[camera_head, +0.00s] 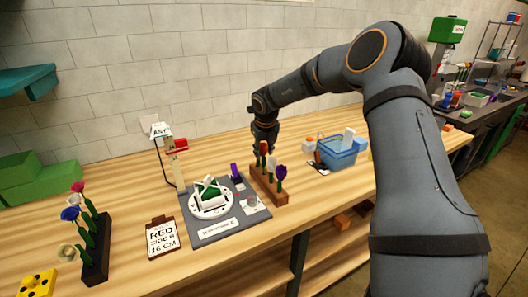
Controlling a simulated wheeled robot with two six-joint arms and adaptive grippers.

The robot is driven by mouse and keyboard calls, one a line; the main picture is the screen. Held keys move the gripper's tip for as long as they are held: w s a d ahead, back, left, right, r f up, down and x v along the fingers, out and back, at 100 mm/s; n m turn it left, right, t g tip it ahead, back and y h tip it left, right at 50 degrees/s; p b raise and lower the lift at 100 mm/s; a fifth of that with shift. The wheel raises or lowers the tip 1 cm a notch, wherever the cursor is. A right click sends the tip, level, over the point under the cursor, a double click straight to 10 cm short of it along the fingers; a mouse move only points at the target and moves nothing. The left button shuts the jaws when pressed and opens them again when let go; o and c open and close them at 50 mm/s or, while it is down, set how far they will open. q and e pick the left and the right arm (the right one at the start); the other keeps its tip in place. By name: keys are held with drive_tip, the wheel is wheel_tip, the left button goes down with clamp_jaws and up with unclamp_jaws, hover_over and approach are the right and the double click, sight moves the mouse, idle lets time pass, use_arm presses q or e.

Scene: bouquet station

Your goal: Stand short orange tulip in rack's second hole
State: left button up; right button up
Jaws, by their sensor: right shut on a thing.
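My right gripper (264,138) reaches down over the back end of a brown wooden rack (266,191). It is shut on a flower with a small orange-red head (263,147), which looks like the orange tulip. The tulip is upright over or in the rack's far part; its lower end is too small and hidden to tell which hole or whether it is seated. A white flower (271,163) and a purple flower (281,173) stand in the same rack, nearer the front. My left gripper is not in view.
A grey mat (197,227) with a white round turntable (228,208) lies left of the rack. A blue basket (340,158) stands to its right. A sign card (162,238) and a dark rack (96,252) with several flowers are at left.

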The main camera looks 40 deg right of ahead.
sight(264, 148)
drive_tip(key=shift+f+b, duration=1.05)
drive_tip(key=shift+b, duration=0.2)
idle(1.5)
idle(0.7)
drive_tip(key=o, duration=0.8)
drive_tip(key=shift+r, duration=0.1)
drive_tip(key=shift+p+v, duration=0.5)
drive_tip(key=shift+v, duration=2.7)
drive_tip(key=shift+o, duration=0.3)
drive_tip(key=o, duration=0.5)
